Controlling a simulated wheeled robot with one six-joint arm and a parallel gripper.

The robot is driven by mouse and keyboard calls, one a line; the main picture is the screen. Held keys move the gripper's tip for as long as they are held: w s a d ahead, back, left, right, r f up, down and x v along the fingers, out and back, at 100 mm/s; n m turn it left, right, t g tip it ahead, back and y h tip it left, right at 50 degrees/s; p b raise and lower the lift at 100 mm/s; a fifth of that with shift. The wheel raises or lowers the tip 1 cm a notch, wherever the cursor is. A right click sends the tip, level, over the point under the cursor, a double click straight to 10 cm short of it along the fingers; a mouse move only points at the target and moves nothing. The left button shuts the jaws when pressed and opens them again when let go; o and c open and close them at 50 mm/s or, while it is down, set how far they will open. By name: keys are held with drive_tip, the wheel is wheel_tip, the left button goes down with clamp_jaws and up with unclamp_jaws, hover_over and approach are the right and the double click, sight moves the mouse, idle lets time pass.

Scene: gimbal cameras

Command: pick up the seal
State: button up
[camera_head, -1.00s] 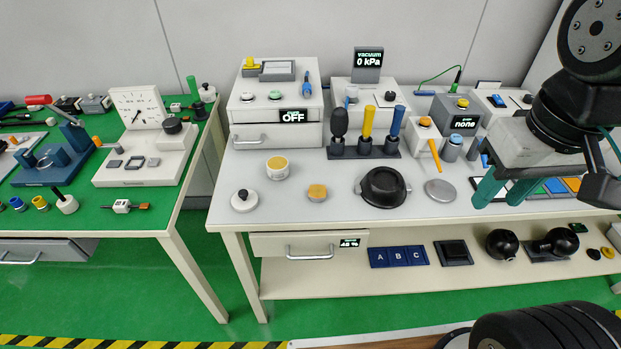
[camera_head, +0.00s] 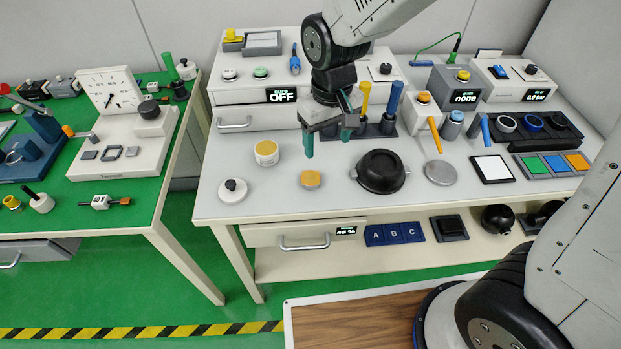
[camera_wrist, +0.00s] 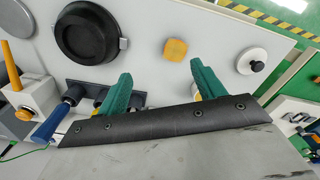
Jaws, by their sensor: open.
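No part is marked as the seal, and I cannot tell for certain which one it is. Possible ones are the dark and blue rings (camera_head: 531,122) in a black holder at the right of the white table. A small square frame (camera_head: 111,153) on the left bench's white fixture is another. My gripper (camera_head: 328,143) is open and empty, pointing down above the white table, left of its middle. It is well to the left of the rings and right of the frame. In the wrist view my gripper's green fingers (camera_wrist: 160,70) are spread apart with nothing between them.
Near my gripper are a yellow-topped jar (camera_head: 266,153), a small orange-topped piece (camera_head: 310,180), a black round dish (camera_head: 380,172) and a white knob piece (camera_head: 233,190). Upright coloured handles (camera_head: 391,103) stand close behind and right of the fingers. Bare tabletop lies around the orange piece.

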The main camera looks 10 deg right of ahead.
hover_over(310, 178)
drive_tip(key=shift+n, duration=0.3)
wheel_tip(310, 178, down, 4)
drive_tip(key=shift+d+f, duration=0.1)
drive_tip(key=shift+f, duration=0.05)
wheel_tip(310, 178, down, 8)
drive_tip(key=shift+r, duration=0.2)
drive_tip(key=c, duration=1.2)
